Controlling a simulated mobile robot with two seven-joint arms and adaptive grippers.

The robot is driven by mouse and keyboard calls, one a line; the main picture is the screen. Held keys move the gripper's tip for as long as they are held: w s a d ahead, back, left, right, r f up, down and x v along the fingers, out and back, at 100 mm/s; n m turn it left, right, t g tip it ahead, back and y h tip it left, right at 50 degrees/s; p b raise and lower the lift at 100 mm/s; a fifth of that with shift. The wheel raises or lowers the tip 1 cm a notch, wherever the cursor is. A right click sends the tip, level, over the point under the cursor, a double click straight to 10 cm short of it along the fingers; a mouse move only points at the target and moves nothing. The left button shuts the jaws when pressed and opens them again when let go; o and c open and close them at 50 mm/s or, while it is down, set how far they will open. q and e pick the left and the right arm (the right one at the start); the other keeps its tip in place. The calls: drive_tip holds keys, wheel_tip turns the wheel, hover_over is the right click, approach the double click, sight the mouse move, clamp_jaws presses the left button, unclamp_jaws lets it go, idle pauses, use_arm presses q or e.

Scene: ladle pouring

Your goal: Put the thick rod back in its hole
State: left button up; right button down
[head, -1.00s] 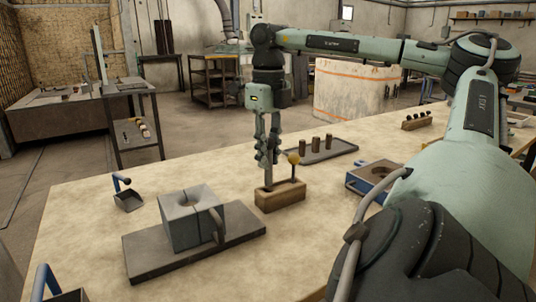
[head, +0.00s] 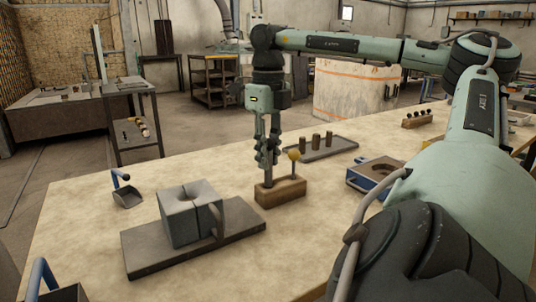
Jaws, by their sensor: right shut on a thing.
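My right gripper (head: 267,163) is shut on the thick grey rod (head: 268,181) and holds it upright over the left part of the wooden block (head: 283,196). Only a short length of the rod shows below the fingers. Its lower end meets the block's top, and I cannot see how deep it sits in the hole. A thinner rod with a yellow ball top (head: 294,157) stands in the right part of the block, close beside the fingers. My left gripper is not in view.
A grey split mould (head: 190,216) on a dark plate stands left of the block. A blue-handled scoop (head: 127,195) lies further left. Bare table lies behind the mould.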

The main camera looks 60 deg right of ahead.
sight(268, 185)
drive_tip(key=shift+f+b, duration=1.4)
drive_tip(key=shift+f, duration=0.3)
drive_tip(key=c, duration=0.7)
unclamp_jaws()
drive_tip(key=shift+r+p, duration=2.5)
drive_tip(key=shift+r, duration=0.55)
